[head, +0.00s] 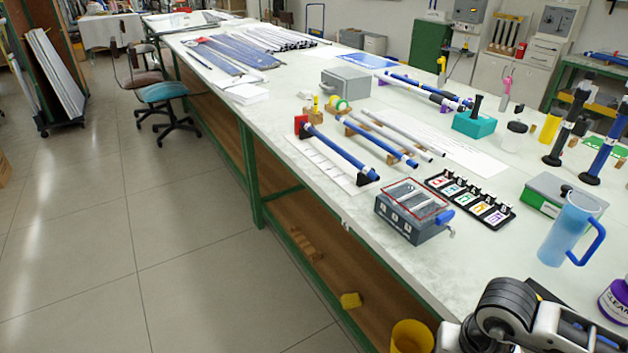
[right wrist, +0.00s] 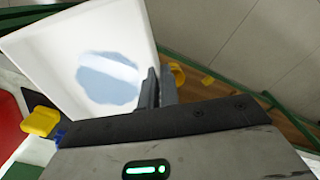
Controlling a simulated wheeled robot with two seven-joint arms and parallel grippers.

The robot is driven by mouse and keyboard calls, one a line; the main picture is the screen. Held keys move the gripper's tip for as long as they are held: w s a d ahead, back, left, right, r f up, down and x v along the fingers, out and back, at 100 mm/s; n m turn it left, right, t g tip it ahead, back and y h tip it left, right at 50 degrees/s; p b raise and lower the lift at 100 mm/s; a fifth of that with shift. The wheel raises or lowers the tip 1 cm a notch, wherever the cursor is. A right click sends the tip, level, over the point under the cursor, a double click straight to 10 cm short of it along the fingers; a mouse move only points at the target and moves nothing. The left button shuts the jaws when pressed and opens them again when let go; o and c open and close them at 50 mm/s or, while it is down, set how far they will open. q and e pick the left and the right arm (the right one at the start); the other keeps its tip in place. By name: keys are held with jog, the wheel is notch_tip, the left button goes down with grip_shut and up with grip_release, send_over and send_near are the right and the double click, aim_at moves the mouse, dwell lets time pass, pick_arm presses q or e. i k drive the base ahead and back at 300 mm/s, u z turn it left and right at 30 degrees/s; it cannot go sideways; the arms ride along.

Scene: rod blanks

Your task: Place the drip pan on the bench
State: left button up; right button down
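The drip pan (right wrist: 118,28) shows in the right wrist view as a white, shallow-walled pan with a pale blue patch on its inner floor. My right gripper (right wrist: 156,84) is shut on the pan's wall, with the dark fingers on either side of it. The pan appears tilted in this view, and part of it runs out of frame. In the head view, part of my arm shows at the lower right, but the pan and the fingertips do not show. The bench (head: 275,116) is long and pale-topped with green legs. My left gripper is not in view.
A blue jug (head: 570,232), a green-and-grey box (head: 560,194), a black rack of labelled slots (head: 470,198) and a grey crank box (head: 408,212) stand on the near bench. A yellow bin (head: 411,338) is below its front edge. Some bare top lies left of the jug.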

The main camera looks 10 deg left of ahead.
aim_at(273, 116)
jog(key=z, duration=0.55)
jog(key=k, duration=1.25)
jog(key=u, duration=0.15)
jog(key=i, duration=0.65)
jog(key=u, duration=1.9)
jog(key=i, duration=4)
jog(key=z, duration=1.85)
jog(key=i, duration=0.9)
jog(key=z, duration=0.75)
